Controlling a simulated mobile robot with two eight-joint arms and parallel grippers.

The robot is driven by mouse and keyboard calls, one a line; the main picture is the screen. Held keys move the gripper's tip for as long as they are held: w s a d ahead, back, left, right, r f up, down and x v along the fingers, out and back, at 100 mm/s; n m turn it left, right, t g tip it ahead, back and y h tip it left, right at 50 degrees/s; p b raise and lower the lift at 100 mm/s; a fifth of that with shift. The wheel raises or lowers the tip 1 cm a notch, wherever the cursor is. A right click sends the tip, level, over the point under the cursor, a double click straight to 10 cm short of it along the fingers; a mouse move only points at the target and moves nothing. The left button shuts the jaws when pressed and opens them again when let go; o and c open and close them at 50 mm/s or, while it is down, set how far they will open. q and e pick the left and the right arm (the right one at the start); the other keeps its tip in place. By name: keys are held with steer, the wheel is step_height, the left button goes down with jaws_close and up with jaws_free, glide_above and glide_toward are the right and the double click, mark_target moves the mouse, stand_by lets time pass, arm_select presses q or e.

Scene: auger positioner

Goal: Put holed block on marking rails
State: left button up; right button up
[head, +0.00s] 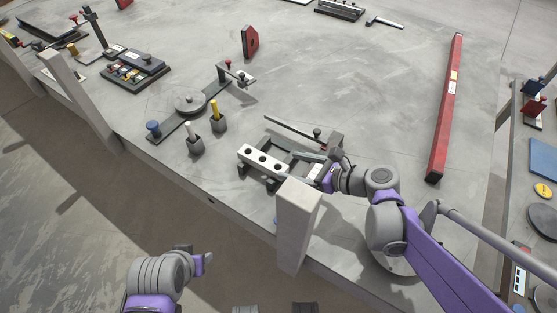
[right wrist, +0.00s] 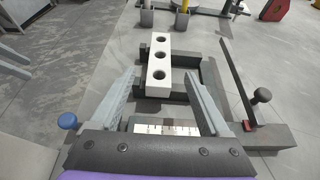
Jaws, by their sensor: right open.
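The white holed block (head: 262,162) has three dark round holes along its top. In the right wrist view the holed block (right wrist: 159,78) lies across dark supports of the marking rails (right wrist: 208,78), ahead of my fingers. The dark rail frame (head: 286,143) stands near the table's front edge. My right gripper (head: 314,158) is open over the frame's right part. In the right wrist view its fingers (right wrist: 159,76) are spread apart, with a wide gap and nothing gripped. My left gripper (head: 206,262) is low in front of the table, and its jaw state is unclear.
A white scale strip (right wrist: 166,128) with tick marks lies below my right fingers. A dark-knobbed post (right wrist: 262,97) and a long slanted bar (right wrist: 238,82) stand to the right. Two grey cups (head: 195,145) are left of the frame. A red beam (head: 446,110) lies at right.

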steer(key=shift+v, duration=1.4)
